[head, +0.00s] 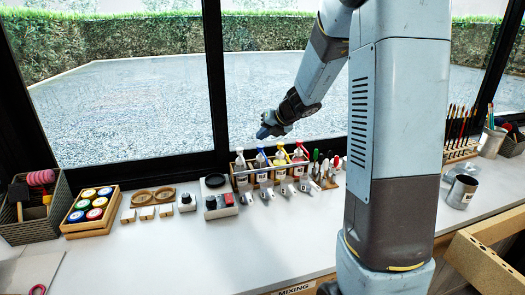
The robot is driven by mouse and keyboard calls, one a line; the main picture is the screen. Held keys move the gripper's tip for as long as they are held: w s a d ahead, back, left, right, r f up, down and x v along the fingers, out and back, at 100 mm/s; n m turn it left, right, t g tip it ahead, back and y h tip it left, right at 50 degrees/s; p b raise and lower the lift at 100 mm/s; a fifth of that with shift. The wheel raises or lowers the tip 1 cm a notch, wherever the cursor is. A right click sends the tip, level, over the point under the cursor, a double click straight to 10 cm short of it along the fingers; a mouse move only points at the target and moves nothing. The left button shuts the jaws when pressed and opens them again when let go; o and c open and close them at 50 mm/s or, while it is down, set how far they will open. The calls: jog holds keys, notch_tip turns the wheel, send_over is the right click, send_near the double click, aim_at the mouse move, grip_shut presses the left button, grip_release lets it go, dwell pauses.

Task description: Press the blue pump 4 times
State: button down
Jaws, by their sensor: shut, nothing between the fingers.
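A wooden rack (236,186) on the white counter holds a row of pump bottles. The blue pump (261,153) is second from the left, between a white pump (240,157) and a yellow pump (281,152); a red pump (300,150) is at the right. My gripper (264,133) is shut and empty. It points down, a little above the blue pump in the picture, and appears apart from it. Its exact depth relative to the pump cannot be told.
Several small white labelled pieces (248,199) lie before the rack. Coloured-handled tools (325,168) stand to its right. A small device (220,205) and a tray of coloured jars (91,209) are left. The counter's front is mostly clear. Window glass rises behind.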

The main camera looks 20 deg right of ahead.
aim_at(263, 147)
notch_tip(263, 147, up, 6)
jog(key=shift+f, duration=0.1)
dwell(0.5)
jog(key=shift+d, duration=0.1)
dwell(2.3)
